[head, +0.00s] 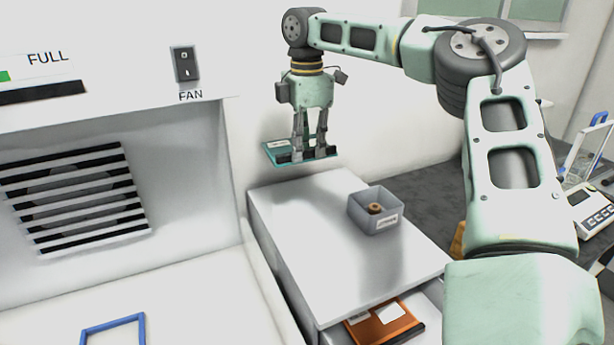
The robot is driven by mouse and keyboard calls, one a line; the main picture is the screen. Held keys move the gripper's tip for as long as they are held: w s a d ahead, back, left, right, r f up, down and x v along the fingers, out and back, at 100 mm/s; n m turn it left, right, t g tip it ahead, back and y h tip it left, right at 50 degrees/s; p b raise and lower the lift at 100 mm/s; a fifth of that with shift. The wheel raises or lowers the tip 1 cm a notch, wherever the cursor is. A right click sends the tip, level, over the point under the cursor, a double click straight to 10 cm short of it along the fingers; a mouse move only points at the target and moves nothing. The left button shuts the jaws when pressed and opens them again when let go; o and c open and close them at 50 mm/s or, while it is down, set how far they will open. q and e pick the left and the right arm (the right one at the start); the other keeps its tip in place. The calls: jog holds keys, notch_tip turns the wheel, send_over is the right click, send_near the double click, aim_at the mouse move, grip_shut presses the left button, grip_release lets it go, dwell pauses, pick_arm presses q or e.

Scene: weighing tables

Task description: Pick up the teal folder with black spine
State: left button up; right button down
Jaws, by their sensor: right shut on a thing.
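The teal folder with black spine (275,148) is in the head view, left of centre, held above the far end of a white cabinet top. It lies roughly flat, with its dark spine edge towards me. My right gripper (309,157) points down and is shut on the folder. The fingers cover part of the folder's middle. The folder appears clear of the cabinet top. My left gripper is not in view.
The white cabinet (290,215) carries a small grey bin (378,222) with a brown item inside. Its open drawer holds an orange folder (385,325). A fume hood with a vent (75,195) stands left, with a blue frame (113,322). A balance (590,210) stands right.

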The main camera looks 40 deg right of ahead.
notch_tip(320, 180, up, 12)
jog(key=p, duration=0.2)
jog(key=shift+s, duration=0.1)
